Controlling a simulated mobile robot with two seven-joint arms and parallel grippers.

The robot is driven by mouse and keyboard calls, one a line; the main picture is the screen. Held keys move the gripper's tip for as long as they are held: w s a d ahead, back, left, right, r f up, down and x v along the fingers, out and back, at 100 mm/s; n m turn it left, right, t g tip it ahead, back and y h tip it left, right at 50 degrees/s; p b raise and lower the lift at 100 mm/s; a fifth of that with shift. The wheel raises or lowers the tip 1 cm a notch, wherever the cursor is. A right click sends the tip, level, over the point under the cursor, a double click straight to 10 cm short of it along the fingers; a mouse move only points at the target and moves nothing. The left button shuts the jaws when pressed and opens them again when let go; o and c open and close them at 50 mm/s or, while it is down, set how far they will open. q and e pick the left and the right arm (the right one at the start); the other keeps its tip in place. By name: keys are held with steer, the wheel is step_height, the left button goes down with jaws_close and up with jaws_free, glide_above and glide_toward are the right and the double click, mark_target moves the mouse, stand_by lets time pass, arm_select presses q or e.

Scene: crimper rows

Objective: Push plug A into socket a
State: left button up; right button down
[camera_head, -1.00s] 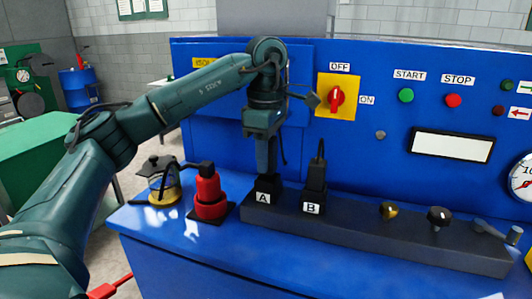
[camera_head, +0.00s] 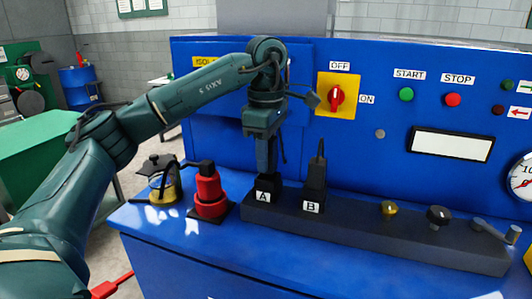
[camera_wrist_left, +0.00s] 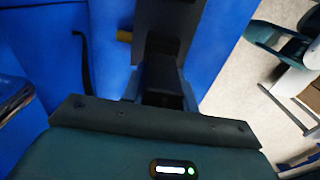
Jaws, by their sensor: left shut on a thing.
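My left gripper (camera_head: 266,172) points straight down and is shut on black plug A at the left end of the dark socket block (camera_head: 380,232). A black piece with a white A label (camera_head: 263,197) shows under the fingertips. The fingers hide most of the plug, and I cannot tell how deep it sits in socket a. The wrist view shows a dark block (camera_wrist_left: 160,78) in front of the gripper body. A black plug with a B label (camera_head: 314,190) stands upright just to the right. My right gripper is not in view.
A red cylinder on a black base (camera_head: 210,193) stands close left of the gripper. A yellow-and-black object (camera_head: 163,182) stands farther left. Yellow and black knobs (camera_head: 438,216) sit along the block to the right. A red switch (camera_head: 337,97) is on the blue panel behind.

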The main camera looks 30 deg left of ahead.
arm_select(q)
steer(key=shift+f+b, duration=0.35)
steer(key=shift+f, duration=0.25)
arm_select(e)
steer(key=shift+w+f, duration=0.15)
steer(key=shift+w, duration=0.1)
arm_select(q)
steer(key=shift+f, duration=0.5)
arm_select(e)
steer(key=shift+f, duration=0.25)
arm_select(q)
steer(key=o, duration=1.2)
steer(key=shift+c, duration=0.2)
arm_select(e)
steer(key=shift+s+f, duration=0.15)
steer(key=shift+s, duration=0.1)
arm_select(q)
steer(key=shift+r+b, duration=0.15)
steer(key=shift+b, duration=0.15)
step_height(320, 180, up, 12)
steer(key=p, duration=0.3)
steer(key=shift+r, duration=0.4)
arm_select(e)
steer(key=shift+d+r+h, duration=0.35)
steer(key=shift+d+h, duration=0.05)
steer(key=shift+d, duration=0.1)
